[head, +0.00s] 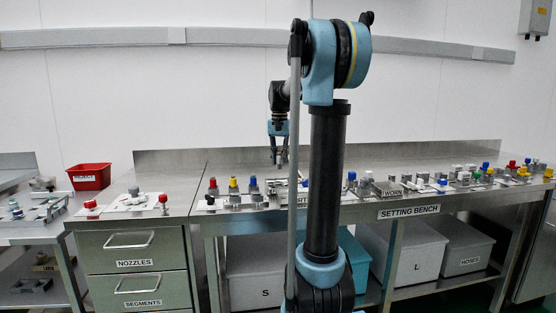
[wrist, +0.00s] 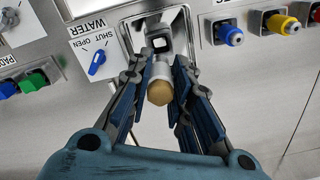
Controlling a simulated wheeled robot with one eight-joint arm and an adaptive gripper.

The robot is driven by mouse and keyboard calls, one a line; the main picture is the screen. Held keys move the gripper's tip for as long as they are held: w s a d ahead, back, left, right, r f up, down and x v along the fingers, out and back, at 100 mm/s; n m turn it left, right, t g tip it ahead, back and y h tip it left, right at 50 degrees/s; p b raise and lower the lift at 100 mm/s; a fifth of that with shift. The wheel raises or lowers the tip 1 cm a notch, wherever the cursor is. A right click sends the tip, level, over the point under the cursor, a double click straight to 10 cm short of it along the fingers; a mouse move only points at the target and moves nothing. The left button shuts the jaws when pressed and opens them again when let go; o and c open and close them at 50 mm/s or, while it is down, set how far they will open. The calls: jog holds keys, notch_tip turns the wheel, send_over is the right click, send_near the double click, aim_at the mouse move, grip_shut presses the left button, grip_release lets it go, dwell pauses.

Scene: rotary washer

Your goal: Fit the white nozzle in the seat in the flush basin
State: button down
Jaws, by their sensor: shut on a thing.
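My gripper (wrist: 160,88) is shut on the white nozzle (wrist: 161,69), a short pale cylinder with a tan, faceted end facing the wrist camera. In the wrist view the flush basin (wrist: 126,36) is a metal recess beyond the fingers. A dark square seat (wrist: 157,31) with a pale middle shows in it, just past the nozzle's far end. The nozzle overlaps the near side of the seat, and I cannot tell whether they touch. In the head view my gripper (head: 279,158) points down over the setting bench; the nozzle is too small to make out there.
A water shut/open panel with a blue knob (wrist: 97,62) stands left of the basin. Blue (wrist: 229,34) and yellow (wrist: 281,23) fittings are at its right. Green (wrist: 33,82) fittings lie further left. A red reject bin (head: 88,176) is at the far left.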

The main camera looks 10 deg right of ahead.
jog(key=shift+a+f, duration=0.1)
jog(key=shift+f, duration=3.55)
jog(key=shift+f, duration=0.55)
jog(key=c, duration=1.4)
grip_release()
jog(key=shift+o, duration=0.2)
jog(key=shift+r, duration=0.15)
